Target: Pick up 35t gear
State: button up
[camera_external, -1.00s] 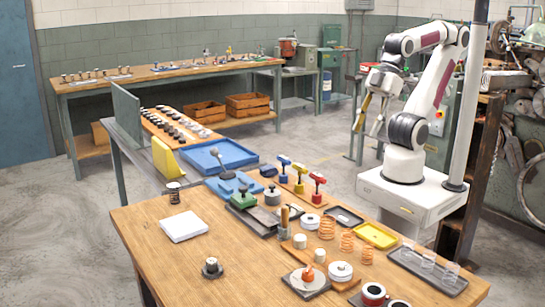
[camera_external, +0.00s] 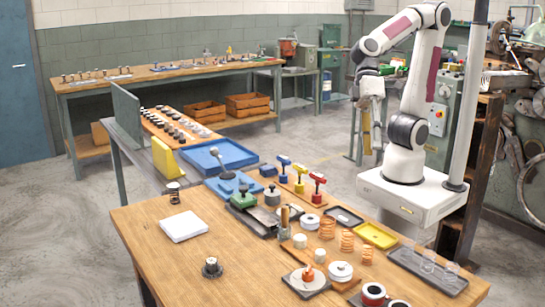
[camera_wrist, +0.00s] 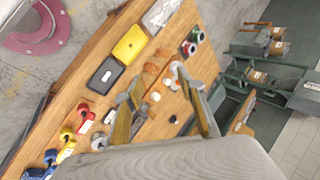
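I cannot tell which piece is the 35t gear; no tooth count or label is readable. Small dark round parts (camera_external: 178,124) that may be gears stand in rows on a wooden board on the side bench. My gripper (camera_external: 371,140) hangs in the air beyond the front workbench, in front of my arm's base, with its yellowish fingers pointing down. In the wrist view my gripper (camera_wrist: 163,90) has its two fingers spread apart with nothing held between them. The workbench lies well beyond the fingertips there.
The wooden workbench (camera_external: 140,235) holds a white block (camera_external: 183,226), a yellow tray (camera_external: 376,236), copper springs (camera_external: 347,241) and red-, yellow- and blue-handled tools. A blue tray (camera_external: 222,154), yellow wedge (camera_external: 164,158) and upright green panel (camera_external: 126,112) are on the side bench. Bare wood lies at the front left.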

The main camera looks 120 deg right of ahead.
jog(key=w+a+f+m+t+y, duration=0.1)
jog(key=w+f+m+t+y, duration=0.1)
jog(key=w+m, duration=0.65)
jog(key=w+a+f+m+t+y, duration=0.15)
jog(key=w+m, duration=0.25)
jog(key=w, duration=1)
jog(key=m+t+h, duration=0.4)
jog(key=m+t, duration=0.1)
jog(key=m, duration=0.8)
send_near(215, 259)
jog(key=w+f, duration=0.2)
jog(key=w, duration=0.1)
jog(key=shift+a+g, duration=0.2)
jog(key=shift+g, duration=0.05)
jog(key=shift+r, duration=0.1)
jog(key=shift+x, duration=1.25)
jog(key=shift+a, duration=0.1)
